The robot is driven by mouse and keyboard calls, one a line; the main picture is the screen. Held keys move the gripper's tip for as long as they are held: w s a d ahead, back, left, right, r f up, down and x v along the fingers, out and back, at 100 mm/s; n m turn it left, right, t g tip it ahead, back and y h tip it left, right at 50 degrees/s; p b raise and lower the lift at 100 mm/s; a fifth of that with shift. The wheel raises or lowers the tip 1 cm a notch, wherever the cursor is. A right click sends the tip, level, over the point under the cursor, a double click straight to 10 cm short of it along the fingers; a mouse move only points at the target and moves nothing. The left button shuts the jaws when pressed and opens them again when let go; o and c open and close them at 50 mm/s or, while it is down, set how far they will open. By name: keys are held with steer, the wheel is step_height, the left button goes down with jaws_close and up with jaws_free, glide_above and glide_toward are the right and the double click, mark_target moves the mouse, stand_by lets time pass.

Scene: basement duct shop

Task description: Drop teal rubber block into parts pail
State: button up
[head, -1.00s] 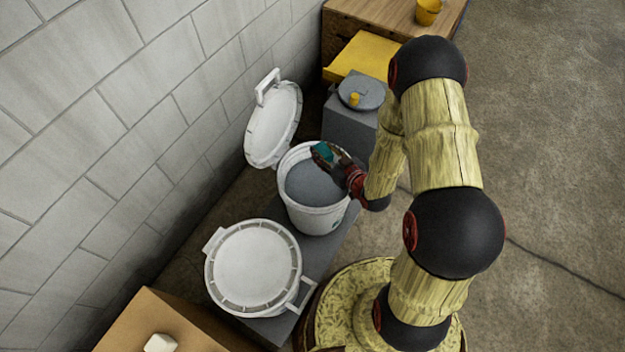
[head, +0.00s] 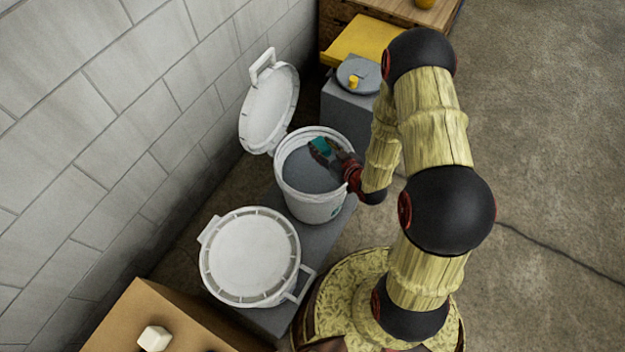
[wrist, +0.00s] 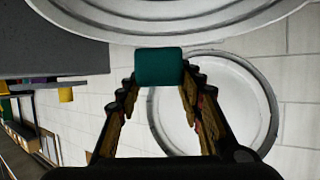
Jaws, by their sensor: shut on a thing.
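The teal rubber block (head: 320,147) is between the fingertips of my gripper (head: 328,152), which is shut on it. In the wrist view the block (wrist: 159,68) sits at the ends of both fingers of my gripper (wrist: 160,80). An open white pail (head: 312,205) stands with its lid (head: 268,108) tilted up on the wall side. Its inside shows a grey surface. In the head view my gripper and the block appear over the pail's opening, reaching in from the right; their exact height against the rim is hard to tell.
A second white pail with a closed lid (head: 249,256) stands nearer. Both pails are on a grey bench (head: 322,240) along a block wall (head: 100,120). A grey box with a round lid and yellow knob (head: 361,75) is behind. A cardboard-coloured box (head: 125,318) with a white block (head: 154,338) is at front left.

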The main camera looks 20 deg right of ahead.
steer(key=o, duration=1)
steer(key=shift+s, duration=0.1)
steer(key=v, duration=1.1)
steer(key=shift+s+r, duration=0.15)
steer(key=shift+s, duration=0.2)
